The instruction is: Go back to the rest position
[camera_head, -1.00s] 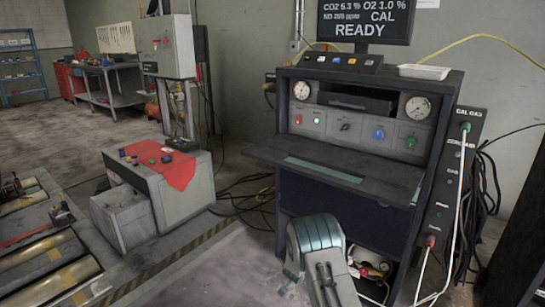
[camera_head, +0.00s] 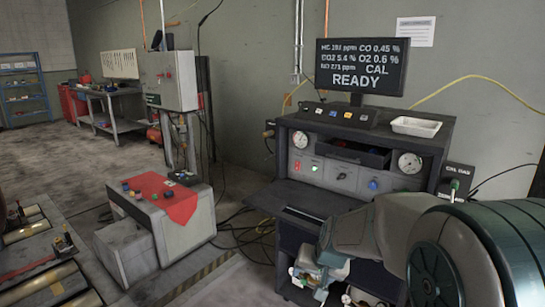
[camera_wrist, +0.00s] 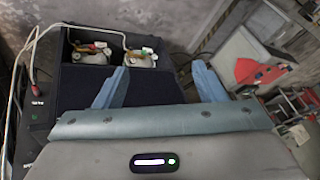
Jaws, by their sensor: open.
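My gripper (camera_head: 308,285) is in front of the dark gas analyser cabinet (camera_head: 420,170), low beside its fold-down shelf (camera_head: 270,200). My arm reaches in from the right of the head view and hides the cabinet's lower right part. In the wrist view my gripper (camera_wrist: 160,86) has its two blue-grey fingers spread wide apart. Nothing is held between them. Beyond the left finger, an open compartment (camera_wrist: 66,48) of the cabinet holds round metal fittings with hoses.
A monitor (camera_head: 360,66) reading READY and a white tray (camera_head: 416,126) are on the cabinet. The drawer (camera_head: 352,151) stands open. Left are a grey box (camera_head: 185,225) with a red cloth (camera_head: 168,194), and the rollers (camera_head: 50,285). Hoses lie on the floor.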

